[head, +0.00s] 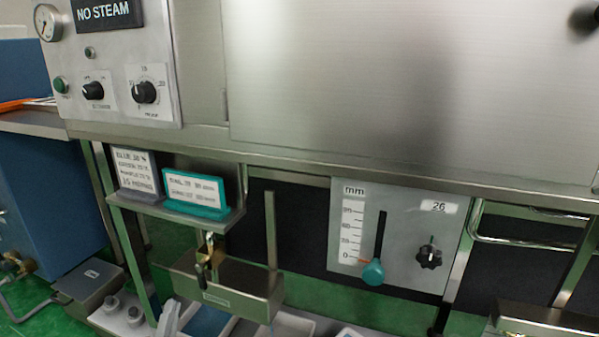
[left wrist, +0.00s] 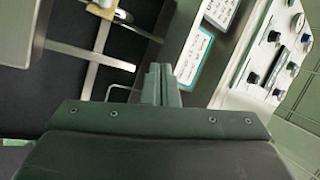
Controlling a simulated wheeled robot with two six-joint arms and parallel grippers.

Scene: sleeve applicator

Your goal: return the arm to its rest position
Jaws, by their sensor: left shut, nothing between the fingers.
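My left gripper (left wrist: 160,84) shows in the left wrist view with its two grey fingers together and nothing between them. In the head view, a pale grey tip at the bottom edge, left of centre, looks like my left gripper (head: 168,318); it is low in front of the machine, below the sign shelf and beside the metal box. Most of the left arm is out of the picture. My right gripper is in neither view.
A metal box (head: 222,290) with a brass latch hangs under the shelf with two signs (head: 197,190). A slider panel (head: 400,235) marked in mm is to the right. A steel cabinet (head: 400,80) stands above. Trays and a grey box (head: 92,280) lie low left.

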